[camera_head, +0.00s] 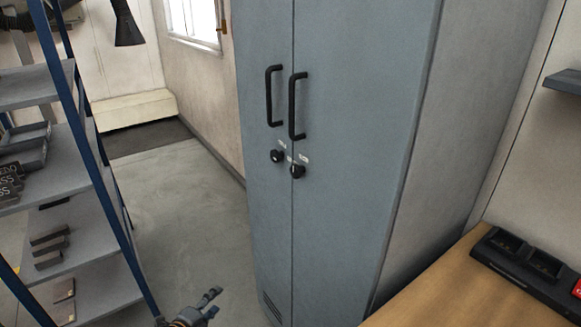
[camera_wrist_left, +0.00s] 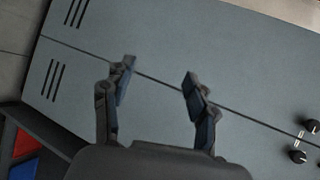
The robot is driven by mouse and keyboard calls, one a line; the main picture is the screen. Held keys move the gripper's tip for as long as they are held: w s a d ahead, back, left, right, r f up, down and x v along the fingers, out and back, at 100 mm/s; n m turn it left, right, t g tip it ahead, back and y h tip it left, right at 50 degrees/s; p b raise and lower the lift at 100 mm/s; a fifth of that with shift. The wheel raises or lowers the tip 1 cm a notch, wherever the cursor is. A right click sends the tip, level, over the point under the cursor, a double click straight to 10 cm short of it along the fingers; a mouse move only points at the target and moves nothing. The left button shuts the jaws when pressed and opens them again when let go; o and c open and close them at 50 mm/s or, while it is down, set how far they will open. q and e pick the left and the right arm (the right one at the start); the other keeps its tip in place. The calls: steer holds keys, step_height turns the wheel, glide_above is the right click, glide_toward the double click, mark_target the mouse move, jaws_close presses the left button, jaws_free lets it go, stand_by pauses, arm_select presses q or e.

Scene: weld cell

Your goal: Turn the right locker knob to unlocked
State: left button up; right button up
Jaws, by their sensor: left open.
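The grey-blue locker (camera_head: 345,90) stands upright with both doors shut. Its right knob (camera_head: 297,171) is a small black knob below the right door's black handle (camera_head: 297,106), with a small pale label beside it. The left knob (camera_head: 277,156) sits just to its left. In the left wrist view, turned on its side, the right knob (camera_wrist_left: 298,156) is at the lower right edge. My left gripper (camera_head: 214,302) is open and empty, low and left of the locker, well below the knobs. In the wrist view its fingers (camera_wrist_left: 160,82) spread before the lower doors. My right gripper is not in view.
A shelf rack (camera_head: 75,190) with blue posts and metal parts stands at the left. A wooden bench (camera_head: 440,290) with a black charger (camera_head: 525,262) is at the right, close to the locker. The floor (camera_head: 190,210) left of the locker is clear.

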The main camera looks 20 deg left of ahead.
mark_target(293, 172)
arm_select(q)
steer(key=w+r+m+t+h, duration=0.2)
steer(key=w+r+m, duration=0.3)
steer(key=r, duration=0.7)
steer(key=d+r+m+h+p, duration=0.1)
steer(key=d+r+m+h, duration=0.2)
steer(key=r+m, duration=0.45)
steer(key=d+r+m+g+h+p, duration=0.15)
steer(key=d+r+m, duration=0.3)
steer(key=r, duration=0.55)
steer(key=d+r+m+h+p, duration=0.1)
steer(key=d+r+m+h, duration=0.2)
steer(key=r+m, duration=0.5)
steer(key=shift+n, duration=0.8)
steer(key=p+x, duration=0.1)
steer(key=x, duration=0.3)
steer(key=r+p+x, duration=0.1)
steer(key=x, duration=0.3)
steer(key=p+x, duration=0.2)
steer(key=x, duration=0.2)
steer(key=shift+w+r, duration=0.1)
steer(key=shift+r, duration=0.05)
steer(key=shift+w+d, duration=0.4)
steer(key=shift+w, duration=0.1)
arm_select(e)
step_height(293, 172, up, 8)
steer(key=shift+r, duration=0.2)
